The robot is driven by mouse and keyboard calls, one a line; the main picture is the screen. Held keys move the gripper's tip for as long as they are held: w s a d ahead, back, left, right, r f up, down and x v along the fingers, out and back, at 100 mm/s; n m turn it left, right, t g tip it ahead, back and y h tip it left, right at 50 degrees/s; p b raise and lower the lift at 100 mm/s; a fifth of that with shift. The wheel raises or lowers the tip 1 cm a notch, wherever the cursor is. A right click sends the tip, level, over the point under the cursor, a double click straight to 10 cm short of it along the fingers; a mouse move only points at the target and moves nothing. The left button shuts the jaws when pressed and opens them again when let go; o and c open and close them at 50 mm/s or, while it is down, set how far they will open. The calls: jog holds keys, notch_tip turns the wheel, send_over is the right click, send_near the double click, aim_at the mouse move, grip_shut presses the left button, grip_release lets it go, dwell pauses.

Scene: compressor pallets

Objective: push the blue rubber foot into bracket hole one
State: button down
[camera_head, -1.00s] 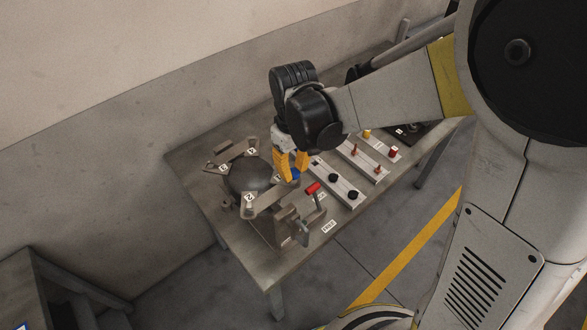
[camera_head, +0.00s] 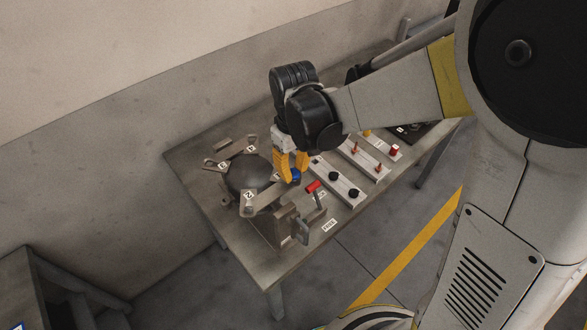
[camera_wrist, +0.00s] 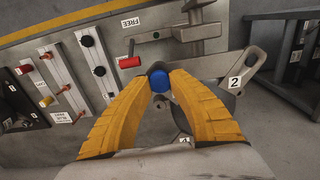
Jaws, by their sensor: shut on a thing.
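My gripper (camera_head: 291,168) points down with its yellow fingers shut on the blue rubber foot (camera_head: 295,176). In the wrist view, the foot (camera_wrist: 159,82) sits between my fingertips (camera_wrist: 160,76). The grey bracket (camera_head: 263,201) has several arms around a dark round compressor body (camera_head: 244,175). The foot is at the end of the bracket arm nearest the red-handled clamp. In the wrist view, this bracket arm (camera_wrist: 206,66) runs right from the foot towards a "2" label (camera_wrist: 235,82). My fingers and the foot cover the hole there. I cannot tell whether the foot is in it.
A clamp with a red handle (camera_head: 313,186) stands close beside my fingers, with a FREE label (camera_head: 329,225) near it. A pale rail with black feet (camera_head: 333,176) and another with red pieces (camera_head: 380,168) lie to the right on the grey table (camera_head: 205,205).

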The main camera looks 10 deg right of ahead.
aim_at(294, 172)
jog(key=shift+f+b, duration=0.35)
jog(key=shift+f, duration=0.1)
jog(key=c, duration=1.2)
grip_release()
notch_tip(294, 172, up, 12)
jog(key=s+d+f+m+t+b, duration=0.6)
jog(key=s+d+f+b, duration=0.3)
jog(key=d, duration=0.4)
jog(key=shift+s+d+f+m+t+b, duration=0.25)
jog(key=shift+s+f+m+t+b, duration=0.25)
jog(key=shift+s+b, duration=0.4)
